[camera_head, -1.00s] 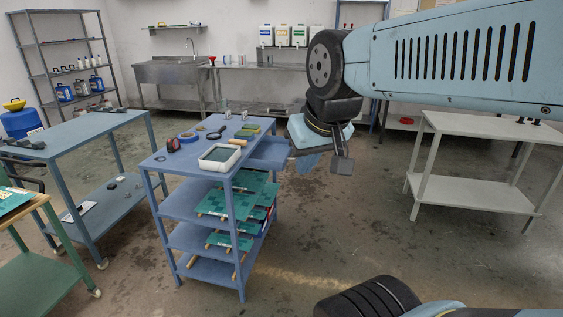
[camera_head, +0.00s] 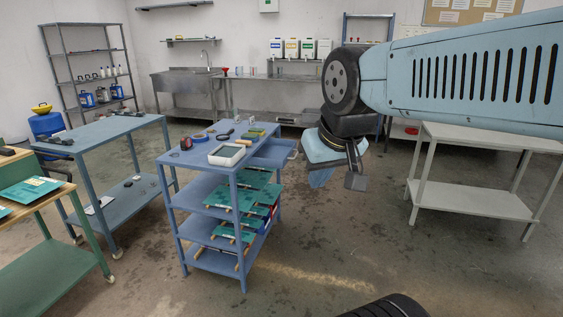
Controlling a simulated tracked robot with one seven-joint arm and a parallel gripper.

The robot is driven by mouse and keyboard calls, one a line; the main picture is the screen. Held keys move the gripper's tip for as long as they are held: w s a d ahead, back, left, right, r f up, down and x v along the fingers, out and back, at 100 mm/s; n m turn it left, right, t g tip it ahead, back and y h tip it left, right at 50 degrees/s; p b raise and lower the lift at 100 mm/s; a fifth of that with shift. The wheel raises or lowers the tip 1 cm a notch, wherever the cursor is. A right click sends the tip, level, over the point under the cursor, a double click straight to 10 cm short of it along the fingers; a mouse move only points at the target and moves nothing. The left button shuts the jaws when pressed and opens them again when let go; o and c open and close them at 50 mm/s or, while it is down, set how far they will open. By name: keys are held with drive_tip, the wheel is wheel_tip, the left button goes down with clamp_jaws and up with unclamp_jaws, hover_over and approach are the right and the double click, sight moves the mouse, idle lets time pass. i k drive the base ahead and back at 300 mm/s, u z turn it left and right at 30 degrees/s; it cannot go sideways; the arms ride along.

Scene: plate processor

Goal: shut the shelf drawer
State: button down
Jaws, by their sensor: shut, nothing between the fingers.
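The blue shelf unit (camera_head: 181,212) stands left of centre. Its drawer (camera_head: 272,153) is pulled out from under the top, toward the right. The drawer's handle (camera_head: 294,154) shows at its outer end. My gripper (camera_head: 355,181) hangs to the right of the drawer. Its fingers look shut with nothing between them.
A white tray (camera_head: 227,154) and small tools lie on the shelf's top. Green plates (camera_head: 230,198) stick out from its lower levels. A blue table (camera_head: 105,130) is on the left and a grey table (camera_head: 470,197) on the right. The floor (camera_head: 350,240) between is clear.

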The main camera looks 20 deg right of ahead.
sight(276, 153)
drive_tip(key=z, duration=0.15)
drive_tip(key=i, duration=0.9)
drive_tip(key=u, duration=0.05)
